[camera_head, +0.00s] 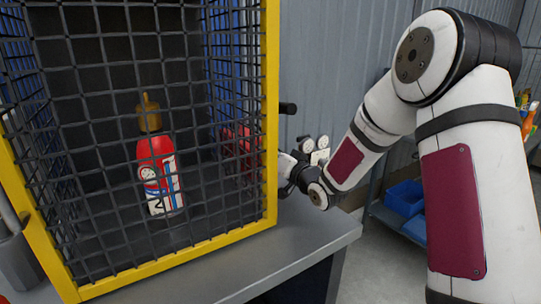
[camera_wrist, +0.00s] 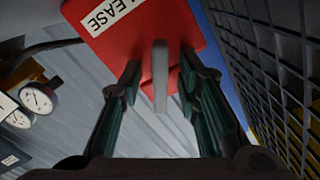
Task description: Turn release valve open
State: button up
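In the wrist view a red panel (camera_wrist: 190,22) carries a white label (camera_wrist: 108,14) whose visible letters read "LEASE". A grey lever (camera_wrist: 160,75) stands out from this panel. My gripper (camera_wrist: 160,88) is open, with one finger on each side of the lever and a visible gap on both sides. In the head view my gripper's fingers are hidden behind the cage's right edge. A red part (camera_head: 238,140) shows dimly there through the mesh.
A yellow-framed mesh cage (camera_head: 271,120) holds a red bottle (camera_head: 157,165) with a brass-coloured top, on a grey bench (camera_head: 312,235). The mesh runs close along the right in the wrist view. Two gauges (camera_wrist: 36,100) are at left. Blue bins (camera_head: 405,196) sit on a shelf behind my arm.

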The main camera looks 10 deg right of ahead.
grip_shut()
jog(key=shift+n+b, duration=1.5)
jog(key=n+b, duration=0.3)
jog(key=shift+n+b, duration=0.3)
grip_release()
